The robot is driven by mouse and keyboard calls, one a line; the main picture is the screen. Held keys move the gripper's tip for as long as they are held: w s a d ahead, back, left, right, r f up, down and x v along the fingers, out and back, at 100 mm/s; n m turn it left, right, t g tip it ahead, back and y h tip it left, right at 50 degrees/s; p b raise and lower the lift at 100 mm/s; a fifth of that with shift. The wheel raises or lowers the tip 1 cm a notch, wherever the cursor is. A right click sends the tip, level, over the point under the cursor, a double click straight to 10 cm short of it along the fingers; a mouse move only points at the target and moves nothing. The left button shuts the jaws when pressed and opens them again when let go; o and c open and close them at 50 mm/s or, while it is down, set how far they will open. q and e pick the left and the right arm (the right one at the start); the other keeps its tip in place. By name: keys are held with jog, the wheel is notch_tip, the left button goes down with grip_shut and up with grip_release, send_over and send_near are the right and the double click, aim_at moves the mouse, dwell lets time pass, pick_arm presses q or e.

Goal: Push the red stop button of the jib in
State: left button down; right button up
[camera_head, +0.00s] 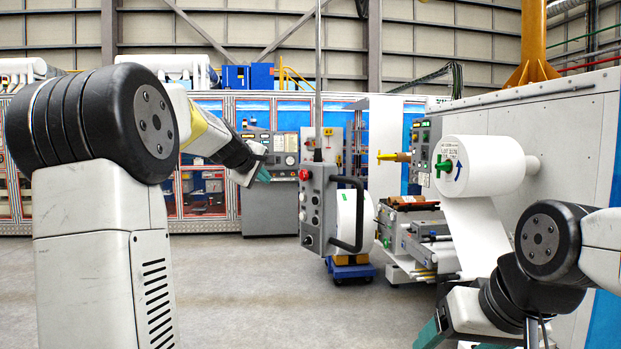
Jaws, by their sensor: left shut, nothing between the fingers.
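The jib's grey control box (317,212) hangs upright from a thin pole in the middle of the view. The red stop button (304,174) sits near the top of its left-facing panel, above several smaller knobs. My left gripper (262,174) is shut and empty, its teal tips pointing right toward the button. In the picture a gap shows between the tips and the button; the exact depth is unclear. My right gripper (430,334) is low at the bottom edge, mostly hidden or cut off, so its jaws cannot be judged.
A black handle (357,215) stands out from the right of the control box. Behind it are a white roll on a blue dolly (350,269) and a machine with a large white paper roll (480,165). The grey floor (260,295) at front centre is clear.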

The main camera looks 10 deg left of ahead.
aim_at(302, 176)
pick_arm(q)
jog(key=w+d, duration=0.6)
jog(key=shift+d, duration=0.2)
dwell(0.4)
jog(key=shift+w+d, duration=0.1)
jog(key=shift+w, duration=0.05)
dwell(1.9)
jog(key=shift+w+d, duration=0.2)
jog(key=shift+w+d, duration=0.35)
dwell(0.9)
jog(key=shift+s+a, duration=0.65)
